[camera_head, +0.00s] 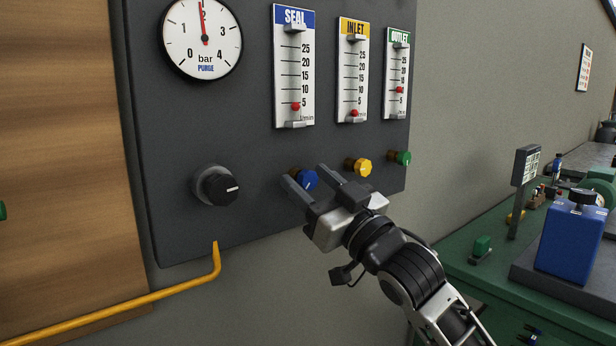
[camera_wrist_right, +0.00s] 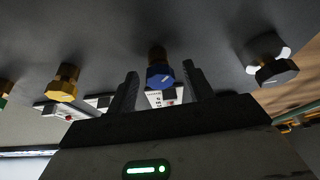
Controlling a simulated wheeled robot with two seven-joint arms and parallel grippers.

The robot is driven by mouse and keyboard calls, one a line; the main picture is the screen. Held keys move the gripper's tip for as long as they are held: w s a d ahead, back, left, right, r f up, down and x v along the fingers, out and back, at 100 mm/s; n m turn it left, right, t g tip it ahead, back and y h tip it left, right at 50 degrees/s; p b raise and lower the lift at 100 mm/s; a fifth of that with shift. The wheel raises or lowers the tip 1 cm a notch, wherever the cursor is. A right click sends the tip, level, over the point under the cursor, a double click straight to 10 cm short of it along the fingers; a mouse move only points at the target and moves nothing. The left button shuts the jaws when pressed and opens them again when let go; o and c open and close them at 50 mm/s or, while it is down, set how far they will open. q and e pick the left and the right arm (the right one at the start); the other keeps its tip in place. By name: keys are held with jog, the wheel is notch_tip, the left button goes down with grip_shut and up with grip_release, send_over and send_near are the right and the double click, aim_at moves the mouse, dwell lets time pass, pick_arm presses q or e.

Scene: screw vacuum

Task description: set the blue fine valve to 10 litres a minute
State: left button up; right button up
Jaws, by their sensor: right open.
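The blue fine valve (camera_head: 307,181) is a small round knob on the dark panel, below the SEAL flow meter (camera_head: 280,60). The red float (camera_head: 295,106) of that meter sits at about the 5 mark, perhaps slightly below. My right gripper (camera_head: 306,176) is open, its two fingers pointing at the panel on either side of the blue knob. In the right wrist view, the blue knob (camera_wrist_right: 159,77) with its white pointer line stands between the open fingers (camera_wrist_right: 161,73), with visible gaps on both sides. My left gripper is not in view.
The yellow knob (camera_head: 358,167) and green knob (camera_head: 401,158) sit close to the right of the blue one. A black knob (camera_head: 215,187) is to the left, under the PURGE gauge (camera_head: 202,40). A yellow pipe (camera_head: 120,304) runs below the panel. A green bench (camera_head: 480,250) stands right.

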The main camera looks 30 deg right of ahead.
jog(key=shift+w+r, duration=0.15)
jog(key=shift+w, duration=0.3)
jog(key=shift+a, duration=0.1)
jog(key=c, duration=1)
